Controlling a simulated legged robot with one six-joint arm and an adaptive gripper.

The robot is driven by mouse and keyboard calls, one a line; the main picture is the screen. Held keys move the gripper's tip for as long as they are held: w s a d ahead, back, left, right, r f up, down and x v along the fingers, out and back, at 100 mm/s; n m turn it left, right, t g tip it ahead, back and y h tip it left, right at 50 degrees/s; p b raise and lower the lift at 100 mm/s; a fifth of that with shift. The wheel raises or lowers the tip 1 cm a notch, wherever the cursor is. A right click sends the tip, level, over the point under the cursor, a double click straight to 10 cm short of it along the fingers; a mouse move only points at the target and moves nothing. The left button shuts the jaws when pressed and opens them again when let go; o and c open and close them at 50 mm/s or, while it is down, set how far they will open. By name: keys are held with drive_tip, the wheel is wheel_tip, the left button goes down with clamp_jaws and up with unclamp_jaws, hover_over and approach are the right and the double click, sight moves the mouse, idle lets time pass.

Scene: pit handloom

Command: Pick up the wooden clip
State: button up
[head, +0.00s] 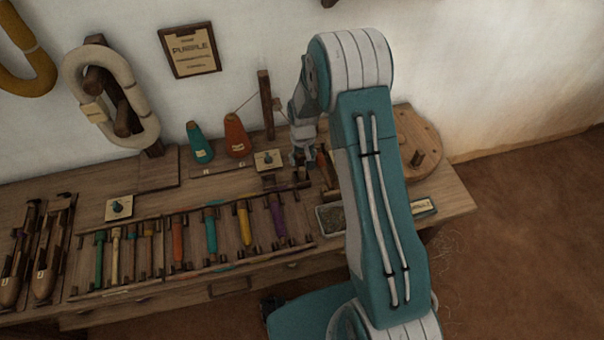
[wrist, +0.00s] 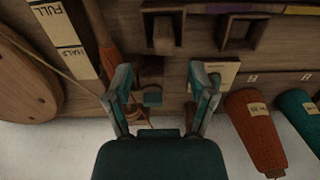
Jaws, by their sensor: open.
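My gripper (wrist: 160,72) is open, its two fingers spread and pointing down over the bench. In the head view my gripper (head: 303,158) hangs low over the back right of the bench, right of the orange cone. A small brown wooden piece (wrist: 151,72), which looks like the wooden clip, shows between the fingers in the wrist view, with a small teal patch beside it. No contact with either finger shows. I cannot tell its exact shape, and in the head view I cannot pick it out near my gripper.
The orange cone (head: 236,135) and teal cone (head: 200,143) stand left of my gripper. A pale card with a knob (head: 269,161) lies close by. A wooden post (head: 265,104) rises behind. A tray (head: 331,219) and a round wooden disc (head: 418,140) are to the right. Dark wooden holders (wrist: 240,32) stand nearby.

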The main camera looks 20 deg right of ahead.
sight(302, 168)
drive_tip(key=f, duration=0.4)
drive_tip(key=shift+s+a+f, duration=0.25)
drive_tip(key=shift+a+f, duration=0.05)
drive_tip(key=shift+a, duration=0.05)
drive_tip(key=shift+d, duration=0.1)
drive_tip(key=c, duration=0.9)
drive_tip(key=shift+c, duration=0.2)
drive_tip(key=shift+r, duration=0.1)
